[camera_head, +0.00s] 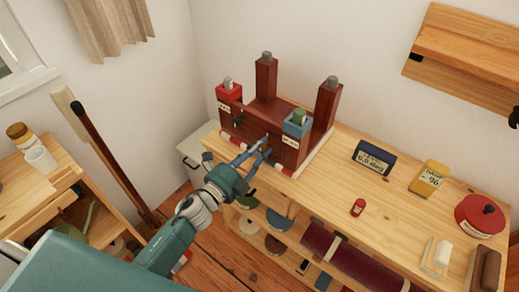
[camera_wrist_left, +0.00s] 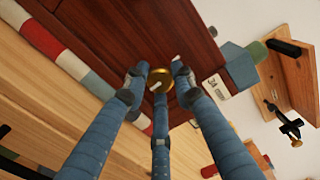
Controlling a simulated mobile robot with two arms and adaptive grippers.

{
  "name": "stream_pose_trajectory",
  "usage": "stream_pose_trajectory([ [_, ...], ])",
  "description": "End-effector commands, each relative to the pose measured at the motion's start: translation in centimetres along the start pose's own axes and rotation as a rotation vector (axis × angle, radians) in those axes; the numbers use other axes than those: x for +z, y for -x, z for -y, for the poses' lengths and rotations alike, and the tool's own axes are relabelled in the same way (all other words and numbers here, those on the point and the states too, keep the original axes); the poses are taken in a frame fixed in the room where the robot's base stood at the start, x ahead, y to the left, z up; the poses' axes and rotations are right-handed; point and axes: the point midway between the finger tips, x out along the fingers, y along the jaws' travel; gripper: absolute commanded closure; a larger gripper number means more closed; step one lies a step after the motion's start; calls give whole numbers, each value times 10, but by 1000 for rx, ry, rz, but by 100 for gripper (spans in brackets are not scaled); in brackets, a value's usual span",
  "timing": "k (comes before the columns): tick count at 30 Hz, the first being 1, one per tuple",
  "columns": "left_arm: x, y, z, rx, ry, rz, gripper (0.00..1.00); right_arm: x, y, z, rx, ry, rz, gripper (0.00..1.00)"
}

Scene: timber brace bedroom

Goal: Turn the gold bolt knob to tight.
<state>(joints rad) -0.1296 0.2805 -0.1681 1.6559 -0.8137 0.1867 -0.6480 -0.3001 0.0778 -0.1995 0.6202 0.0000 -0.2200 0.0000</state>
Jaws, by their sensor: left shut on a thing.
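A dark red timber brace (camera_head: 285,150) with several grey-capped posts stands on the wooden bench. In the left wrist view a round gold bolt knob (camera_wrist_left: 162,79), with a small pale pointer, sits on the dark red timber face (camera_wrist_left: 115,35). My left gripper (camera_wrist_left: 160,82) has its three blue fingers closed around the knob, with the tips at its rim. In the head view my left gripper (camera_head: 264,146) reaches the front face of the brace, and the fingers mostly hide the knob. Any tight mark is not readable. My right gripper is not in view.
A red block (camera_head: 229,90) and a blue block (camera_head: 297,125) with a green top are on the brace. A dark blue display (camera_head: 374,157), yellow box (camera_head: 429,178), small red can (camera_head: 358,207) and red pot (camera_head: 480,214) stand to the right. A lower shelf holds a dark red roll (camera_head: 345,260).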

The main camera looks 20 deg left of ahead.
Motion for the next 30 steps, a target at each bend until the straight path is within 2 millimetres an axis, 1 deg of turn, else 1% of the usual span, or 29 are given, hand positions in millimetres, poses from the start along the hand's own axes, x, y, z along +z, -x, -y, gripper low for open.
stream_pose_trajectory([
  [1, 2, 2, -5, 10, -5, 5, 100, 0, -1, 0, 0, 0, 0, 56],
  [13, 2, 1, -4, 8, -9, 5, 100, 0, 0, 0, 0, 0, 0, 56],
  [14, 2, 1, -4, 8, -9, 5, 71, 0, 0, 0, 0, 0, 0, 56],
  [16, 2, 1, -3, 7, -9, 5, 57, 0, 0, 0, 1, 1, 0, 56],
  [17, 2, 1, -3, 6, -9, 5, 55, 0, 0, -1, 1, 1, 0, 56],
  [23, 1, 0, -1, 2, -8, 2, 55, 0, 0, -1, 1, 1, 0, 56],
  [26, 1, 2, -1, 2, -7, 2, 55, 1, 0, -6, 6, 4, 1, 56],
  [29, 1, 10, -2, 3, -7, 2, 55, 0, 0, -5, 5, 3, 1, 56],
  [30, 1, 15, -2, 3, -7, 2, 55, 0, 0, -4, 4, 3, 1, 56],
])
